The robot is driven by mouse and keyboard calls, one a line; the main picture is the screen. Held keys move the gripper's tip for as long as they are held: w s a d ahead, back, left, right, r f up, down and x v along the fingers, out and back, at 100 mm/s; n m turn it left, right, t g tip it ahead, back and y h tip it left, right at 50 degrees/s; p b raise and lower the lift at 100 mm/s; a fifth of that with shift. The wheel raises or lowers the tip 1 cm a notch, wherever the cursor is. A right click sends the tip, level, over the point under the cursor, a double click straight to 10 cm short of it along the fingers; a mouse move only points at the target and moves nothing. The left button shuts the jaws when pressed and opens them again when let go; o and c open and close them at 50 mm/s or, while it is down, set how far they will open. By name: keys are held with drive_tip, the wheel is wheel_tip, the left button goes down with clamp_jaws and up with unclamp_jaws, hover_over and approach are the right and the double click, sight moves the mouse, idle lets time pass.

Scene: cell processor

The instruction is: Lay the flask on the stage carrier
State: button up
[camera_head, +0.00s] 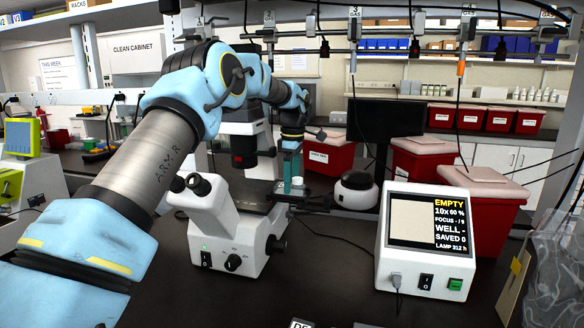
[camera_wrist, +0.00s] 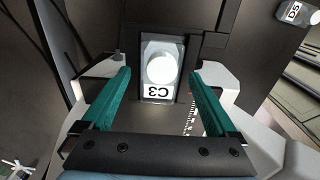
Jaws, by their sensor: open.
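A flask (camera_wrist: 160,69) with a round white cap and a label reading C3 shows in the wrist view. It sits within the dark frame of the microscope stage (camera_wrist: 206,88), its cap facing the camera. My gripper (camera_wrist: 160,78) is open, its two teal fingers on either side of the flask with a visible gap at each side. In the head view my gripper (camera_head: 291,163) points down over the stage of the white microscope (camera_head: 228,232). Whether the flask is fully seated in the carrier, and whether it lies flat, I cannot tell.
A monitor box (camera_head: 425,240) reading EMPTY stands right of the microscope. A round black-and-white device (camera_head: 356,190) stands behind it. Red bins (camera_head: 425,160) are at the back. Another container (camera_wrist: 295,12) labelled D5 is at the wrist view's top right. Cables hang overhead.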

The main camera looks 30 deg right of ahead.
wheel_tip(320, 180, up, 12)
drive_tip(key=b, duration=0.1)
drive_tip(key=shift+s+d, duration=0.15)
drive_tip(key=shift+f, duration=0.1)
idle(0.5)
